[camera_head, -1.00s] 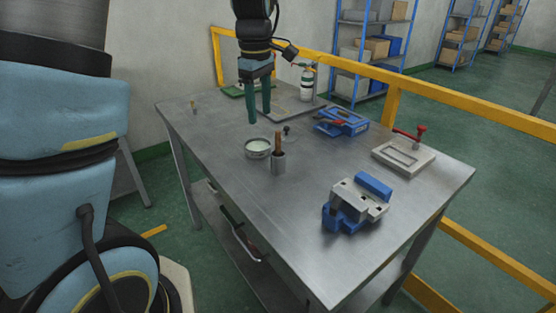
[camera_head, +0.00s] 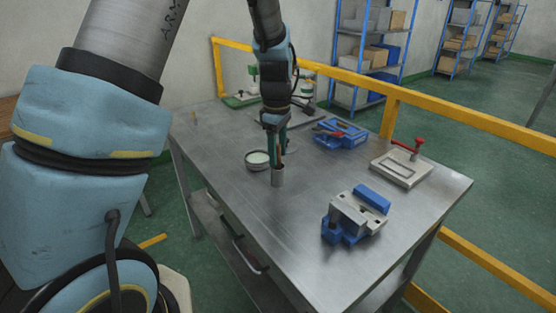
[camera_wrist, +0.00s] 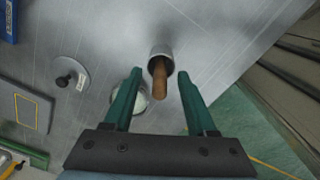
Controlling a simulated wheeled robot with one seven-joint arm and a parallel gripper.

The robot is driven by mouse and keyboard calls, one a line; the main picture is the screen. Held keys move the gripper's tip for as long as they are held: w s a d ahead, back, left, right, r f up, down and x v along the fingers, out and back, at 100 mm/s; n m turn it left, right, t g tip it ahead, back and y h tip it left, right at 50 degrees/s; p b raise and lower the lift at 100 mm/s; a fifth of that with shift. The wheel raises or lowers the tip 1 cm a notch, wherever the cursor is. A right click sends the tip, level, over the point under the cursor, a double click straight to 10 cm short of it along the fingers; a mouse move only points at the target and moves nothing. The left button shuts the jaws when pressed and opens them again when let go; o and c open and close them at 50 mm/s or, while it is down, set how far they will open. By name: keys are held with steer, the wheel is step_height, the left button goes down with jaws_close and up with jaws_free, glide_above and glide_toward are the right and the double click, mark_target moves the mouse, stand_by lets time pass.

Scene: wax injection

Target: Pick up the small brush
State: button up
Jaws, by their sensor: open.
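The small brush (camera_wrist: 160,77) stands handle up in a grey metal cup (camera_wrist: 158,51); its brown wooden handle shows in the wrist view, and its bristle end is hidden in the cup. In the head view the handle (camera_head: 282,158) is partly covered by my gripper, above the cup (camera_head: 277,178). My gripper (camera_wrist: 158,82) is open, its two green fingers pointing at the brush, with the handle between them in the picture. I cannot tell whether the fingertips reach the handle's height. Nothing is held.
A round dish with pale content (camera_head: 257,160) sits left of the cup. A blue and white vise (camera_head: 352,215), a pale mould plate with a red handle (camera_head: 402,166) and a blue tool (camera_head: 340,133) lie to the right. The table front (camera_head: 290,235) is clear.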

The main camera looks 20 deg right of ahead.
steer(key=shift+f, duration=0.75)
steer(key=shift+c, duration=0.4)
jaws_close()
